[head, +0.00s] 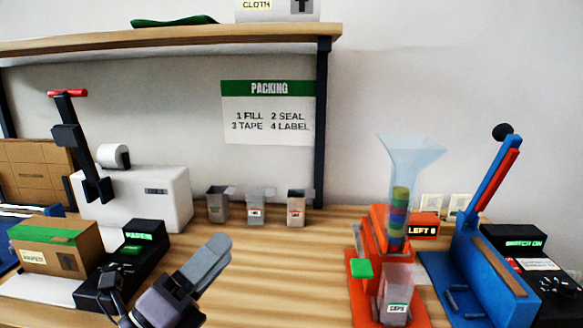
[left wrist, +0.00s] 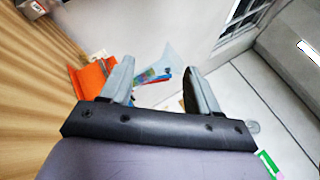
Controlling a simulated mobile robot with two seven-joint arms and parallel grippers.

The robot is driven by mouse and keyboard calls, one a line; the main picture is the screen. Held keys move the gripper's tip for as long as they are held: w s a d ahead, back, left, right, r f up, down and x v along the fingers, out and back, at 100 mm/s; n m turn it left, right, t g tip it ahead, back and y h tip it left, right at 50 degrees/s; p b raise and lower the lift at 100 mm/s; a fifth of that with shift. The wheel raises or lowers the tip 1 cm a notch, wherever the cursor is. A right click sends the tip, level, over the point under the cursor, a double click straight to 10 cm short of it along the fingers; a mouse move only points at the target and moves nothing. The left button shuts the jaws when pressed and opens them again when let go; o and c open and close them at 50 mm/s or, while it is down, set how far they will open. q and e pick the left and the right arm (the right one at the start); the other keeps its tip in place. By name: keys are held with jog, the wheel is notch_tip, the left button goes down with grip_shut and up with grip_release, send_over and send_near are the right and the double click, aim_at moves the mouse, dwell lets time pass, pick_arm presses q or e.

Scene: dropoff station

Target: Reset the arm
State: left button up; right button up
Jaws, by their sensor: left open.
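My left gripper (head: 214,258) is low in the head view, left of the middle, over the front of the wooden bench. Its grey fingers point up and to the right. In the left wrist view the two fingers (left wrist: 159,82) stand wide apart with nothing between them, so it is open and empty. Beyond the fingers there, an orange stand (left wrist: 92,78) and a clear funnel (left wrist: 170,58) show small and tilted. My right gripper is in neither view.
An orange dispenser (head: 377,262) with a clear funnel (head: 412,155) stands right of centre, beside a blue lever press (head: 482,258). Several small bins (head: 256,210) line the back. A cardboard box (head: 55,250) and white machine (head: 150,196) stand left. The bench middle (head: 290,270) is clear.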

pick_arm(q)
jog(key=s+a+f+n+g+y, duration=0.25)
jog(key=a+f+n+y, duration=0.4)
jog(key=f+n, duration=0.4)
jog(key=s+a+f+n+g+y, duration=0.25)
jog(key=a+f+n+y, duration=0.4)
jog(key=n, duration=0.65)
jog(key=s+f+n+g+y, duration=0.1)
jog(key=s+f+n+g, duration=0.2)
jog(key=s+f+g, duration=0.5)
jog(key=s+f+n+g, duration=0.1)
jog(key=s+f+n, duration=0.3)
jog(key=s, duration=0.7)
jog(key=w+d+f+t+h+p, duration=0.2)
jog(key=w+d+f+t+p, duration=0.1)
jog(key=w+f+t, duration=0.3)
jog(key=shift+w+d+f+m+t, duration=0.15)
jog(key=shift+w+d+m+t, duration=0.15)
jog(key=shift+m+t, duration=0.1)
